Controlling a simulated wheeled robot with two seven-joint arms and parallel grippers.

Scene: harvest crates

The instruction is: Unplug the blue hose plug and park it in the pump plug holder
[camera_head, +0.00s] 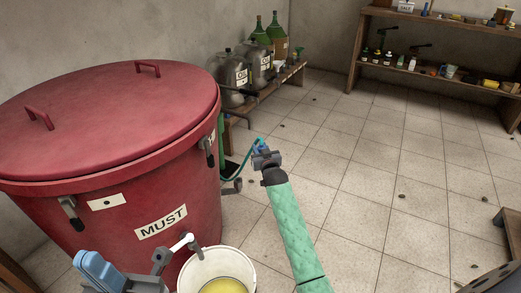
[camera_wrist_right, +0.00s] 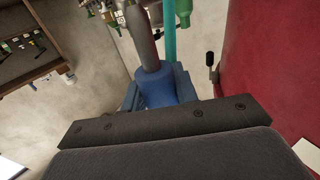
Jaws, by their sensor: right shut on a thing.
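The blue hose plug (camera_wrist_right: 157,88) sits between the fingers of my right gripper (camera_wrist_right: 158,92) in the right wrist view, with a grey cylindrical part extending beyond it. In the head view my right gripper (camera_head: 264,156) is shut on the blue plug (camera_head: 261,142), beside the red vat and above the tiled floor. A teal hose (camera_head: 241,170) curves from the plug down toward the vat; it also shows in the wrist view (camera_wrist_right: 169,35). I cannot make out the pump plug holder.
The large red vat (camera_head: 181,188) labelled MUST fills the left. A white bucket (camera_head: 185,276) with yellow liquid stands before it. Metal canisters (camera_head: 233,77) and green bottles stand on a low wooden bench behind. A shelf (camera_head: 435,75) stands far right.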

